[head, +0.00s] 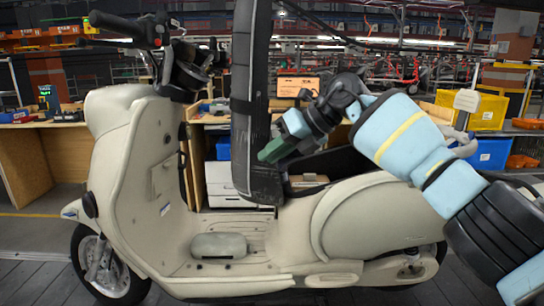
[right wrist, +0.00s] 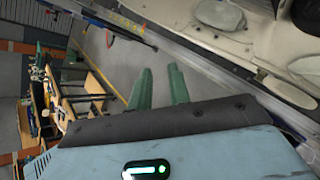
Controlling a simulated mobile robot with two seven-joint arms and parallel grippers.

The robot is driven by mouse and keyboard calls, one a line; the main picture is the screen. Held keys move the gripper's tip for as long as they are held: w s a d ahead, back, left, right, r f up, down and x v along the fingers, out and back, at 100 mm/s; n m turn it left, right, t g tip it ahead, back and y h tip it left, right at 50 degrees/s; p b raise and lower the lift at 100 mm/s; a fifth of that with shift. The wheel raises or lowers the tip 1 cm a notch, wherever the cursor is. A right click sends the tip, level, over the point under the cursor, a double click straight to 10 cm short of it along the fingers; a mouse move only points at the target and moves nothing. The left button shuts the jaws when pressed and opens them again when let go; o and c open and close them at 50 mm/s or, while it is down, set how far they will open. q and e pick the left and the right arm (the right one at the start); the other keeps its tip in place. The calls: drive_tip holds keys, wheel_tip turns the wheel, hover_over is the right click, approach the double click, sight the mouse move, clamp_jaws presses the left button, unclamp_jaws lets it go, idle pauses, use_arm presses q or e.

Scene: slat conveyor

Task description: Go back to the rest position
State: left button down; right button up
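My right arm comes in from the right in the head view, above the rear of a cream scooter (head: 130,165). Its gripper (head: 272,152) has green fingers pointing left, close to the dark upright piece (head: 252,100) that looks like the scooter's raised seat. I cannot tell whether they touch. In the right wrist view the two fingers (right wrist: 158,88) stand apart with nothing between them. My left gripper is not in view.
A grey-green oval pad (head: 218,246) lies on the scooter's footboard. Wooden workbenches (head: 25,165) stand behind, with a yellow bin (head: 485,112) and a blue bin (head: 490,153) at the right. The dark slatted floor (head: 35,285) is clear at the front left.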

drive_tip(key=s+a+f+m+t+y, duration=0.1)
drive_tip(key=s+a+f+m+y, duration=0.2)
drive_tip(key=f, duration=0.4)
drive_tip(key=s+a+f+m+t+y, duration=0.1)
drive_tip(key=s+f+m+y, duration=0.25)
drive_tip(key=f, duration=0.35)
drive_tip(key=s+a+f+m+t+y, duration=0.1)
drive_tip(key=s+a+f+m+y, duration=0.15)
drive_tip(key=f+m+y, duration=0.35)
drive_tip(key=s+d+f+m+t+h, duration=0.3)
drive_tip(key=s+d+f+m+h, duration=0.3)
drive_tip(key=f+m, duration=0.25)
drive_tip(key=s+d+f+m+t+h, duration=0.3)
drive_tip(key=s+d+f+m+h, duration=0.3)
drive_tip(key=f, duration=0.4)
drive_tip(key=s+d+f+m+t+h, duration=0.3)
drive_tip(key=s+d+f+m+h, duration=0.25)
drive_tip(key=f+m, duration=0.35)
drive_tip(key=s+d+f+m+g+h, duration=0.1)
drive_tip(key=s+d+f+m+g, duration=0.1)
drive_tip(key=s, duration=0.8)
drive_tip(key=s+d+f+m+g+h+p, duration=0.1)
drive_tip(key=s+d+f+m+g, duration=0.2)
drive_tip(key=s+d+f, duration=0.3)
drive_tip(key=s+d+g, duration=0.1)
drive_tip(key=s, duration=0.4)
drive_tip(key=shift+s+f, duration=0.15)
drive_tip(key=shift+f, duration=0.05)
drive_tip(key=shift+a, duration=0.1)
